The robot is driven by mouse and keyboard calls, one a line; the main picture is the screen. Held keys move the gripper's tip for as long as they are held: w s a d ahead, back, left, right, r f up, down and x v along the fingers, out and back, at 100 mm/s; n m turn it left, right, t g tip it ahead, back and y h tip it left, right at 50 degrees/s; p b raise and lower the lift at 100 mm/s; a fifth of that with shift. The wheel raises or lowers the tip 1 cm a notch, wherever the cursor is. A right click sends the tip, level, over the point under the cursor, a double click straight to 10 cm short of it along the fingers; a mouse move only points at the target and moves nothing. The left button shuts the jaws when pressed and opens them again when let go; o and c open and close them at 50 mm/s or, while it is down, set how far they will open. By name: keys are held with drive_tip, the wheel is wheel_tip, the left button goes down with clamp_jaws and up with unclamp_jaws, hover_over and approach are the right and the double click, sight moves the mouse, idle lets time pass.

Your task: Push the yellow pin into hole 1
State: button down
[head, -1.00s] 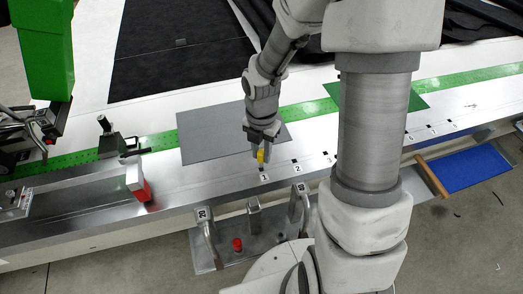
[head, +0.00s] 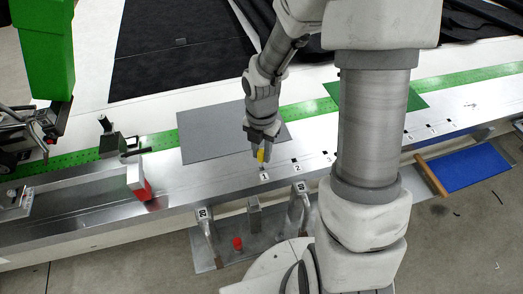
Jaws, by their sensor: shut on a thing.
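The yellow pin (head: 261,156) is between the fingers of my gripper (head: 260,150), which is shut on it. The pin is upright, just above or at the spot behind the label 1 (head: 265,176) on the metal beam (head: 220,185). Hole 1 itself is hidden by the pin and fingers, and I cannot tell how deep the pin sits. Labels 2 (head: 297,168) and 3 (head: 329,162), with small dark holes behind them, lie to the right.
A grey plate (head: 210,140) lies behind my gripper. A red-faced clamp (head: 139,182) stands at left. A shelf in front holds a red piece (head: 237,243) and grey upright holders (head: 254,215). A blue tray (head: 462,168) is at right. My arm hides part of the beam.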

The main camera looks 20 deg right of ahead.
drive_tip(key=shift+f+b, duration=1.2)
drive_tip(key=shift+f, duration=0.6)
drive_tip(key=c, duration=0.6)
unclamp_jaws()
wheel_tip(320, 180, up, 17)
drive_tip(key=p, duration=0.3)
wheel_tip(320, 180, up, 8)
drive_tip(key=m+t, duration=0.3)
drive_tip(key=m, duration=1)
hover_over(262, 160)
drive_tip(key=s, duration=0.4)
drive_tip(key=s+r+m+t, duration=0.2)
drive_tip(key=s+m, duration=0.6)
drive_tip(key=m, duration=0.6)
drive_tip(key=shift+s+r+t, duration=0.3)
drive_tip(key=shift+s+r, duration=0.1)
drive_tip(key=shift+r, duration=0.45)
drive_tip(key=shift+d, duration=0.1)
